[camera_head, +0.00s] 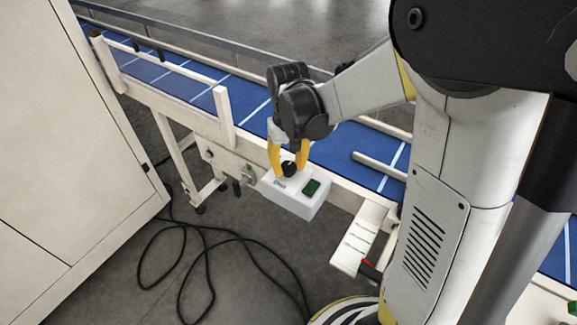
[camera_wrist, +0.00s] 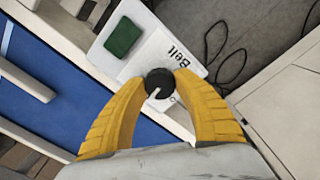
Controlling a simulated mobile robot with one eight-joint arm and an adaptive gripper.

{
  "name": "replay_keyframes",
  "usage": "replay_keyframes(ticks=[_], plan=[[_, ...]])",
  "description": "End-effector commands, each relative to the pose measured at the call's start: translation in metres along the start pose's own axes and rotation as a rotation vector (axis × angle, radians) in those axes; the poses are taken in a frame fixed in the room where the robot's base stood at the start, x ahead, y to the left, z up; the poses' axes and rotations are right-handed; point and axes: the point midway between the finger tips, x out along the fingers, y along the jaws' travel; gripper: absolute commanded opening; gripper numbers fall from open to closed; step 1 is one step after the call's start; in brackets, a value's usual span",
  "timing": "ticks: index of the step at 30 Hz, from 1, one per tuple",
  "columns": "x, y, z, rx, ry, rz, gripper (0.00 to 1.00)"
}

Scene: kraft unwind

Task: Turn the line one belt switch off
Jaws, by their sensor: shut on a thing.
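The belt switch is a round black knob (camera_head: 289,169) on top of a white control box (camera_head: 290,199) fixed to the side of the conveyor. In the wrist view the knob (camera_wrist: 160,84) carries a white pointer line, and the box (camera_wrist: 180,46) is lettered "Belt". A dark green rectangle (camera_head: 311,187) sits beside the knob on the box; it also shows in the wrist view (camera_wrist: 123,37). My gripper (camera_head: 289,166) has yellow fingers, shut on the knob from both sides. In the wrist view its fingertips (camera_wrist: 160,83) touch the knob's sides.
The blue conveyor belt (camera_head: 254,98) runs behind the box, with cream rails. A large cream cabinet (camera_head: 60,130) stands at the left. Black cables (camera_head: 207,232) lie on the grey floor. A small cream bracket (camera_head: 361,238) juts out right of the box.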

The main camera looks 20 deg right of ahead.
Motion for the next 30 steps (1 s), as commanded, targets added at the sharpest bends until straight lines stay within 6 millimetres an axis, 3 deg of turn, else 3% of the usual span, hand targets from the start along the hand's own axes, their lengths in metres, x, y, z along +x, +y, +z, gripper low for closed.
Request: replay_keyframes(ticks=[9,24,25,27,30], plan=[[0.0004,0.0002,0.0007,0.104,-0.001,0.001,0.05],[0.0004,0.0002,0.0009,0.121,-0.002,0.001,0.05],[0.0004,0.0002,0.0010,0.120,-0.002,0.001,0.41],[0.0004,0.0002,0.0009,0.120,-0.002,0.001,0.59],[0.0003,0.0001,0.0007,0.120,-0.001,0.000,0.59]])
